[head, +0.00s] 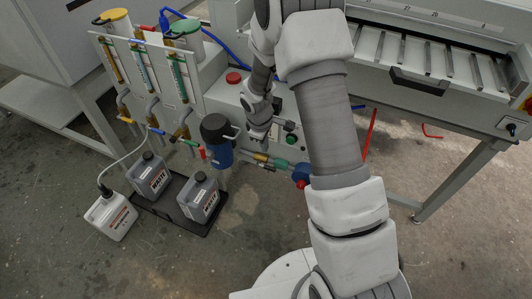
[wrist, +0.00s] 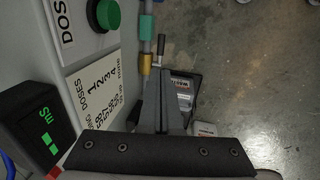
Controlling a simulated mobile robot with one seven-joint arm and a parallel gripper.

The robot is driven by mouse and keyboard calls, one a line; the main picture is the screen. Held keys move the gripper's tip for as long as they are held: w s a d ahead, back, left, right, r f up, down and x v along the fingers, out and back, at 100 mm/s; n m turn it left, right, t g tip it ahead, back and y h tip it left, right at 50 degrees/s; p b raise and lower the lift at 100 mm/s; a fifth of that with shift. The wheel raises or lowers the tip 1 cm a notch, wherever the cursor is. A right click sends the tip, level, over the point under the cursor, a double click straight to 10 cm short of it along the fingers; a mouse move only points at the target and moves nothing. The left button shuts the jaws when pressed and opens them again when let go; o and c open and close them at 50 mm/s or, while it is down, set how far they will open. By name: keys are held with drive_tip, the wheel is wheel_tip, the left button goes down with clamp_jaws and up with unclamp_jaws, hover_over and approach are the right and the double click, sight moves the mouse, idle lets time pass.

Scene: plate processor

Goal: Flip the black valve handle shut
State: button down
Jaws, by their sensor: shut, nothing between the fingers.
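The black valve handle (wrist: 162,44) shows near the top of the wrist view, a short black grip on a thin metal stem. It stands beside a pipe with a teal band (wrist: 145,28) and a brass-yellow fitting (wrist: 146,64). My gripper (wrist: 160,78) is shut and empty, its fingertips just below the handle's stem in the picture; I cannot tell whether they touch. In the head view my gripper (head: 258,132) is at the front of the machine, above the pipe (head: 266,159). I cannot make out the black handle clearly there.
The machine's panel has a green button (wrist: 105,15), a dose label and a dark display (wrist: 36,130) close left of my gripper. A blue pump (head: 217,150) and grey jugs (head: 149,178) on a black tray stand to the left. Open floor lies in front.

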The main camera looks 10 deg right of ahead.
sight(268, 167)
drive_tip(key=f+b, duration=0.1)
drive_tip(key=f, duration=0.3)
drive_tip(key=w+d+f+b, duration=0.1)
drive_tip(key=f, duration=0.3)
drive_tip(key=w+f+b, duration=0.1)
drive_tip(key=f+b, duration=0.1)
drive_tip(key=f, duration=0.2)
drive_tip(key=shift+d+f, duration=0.25)
drive_tip(key=shift+f, duration=0.05)
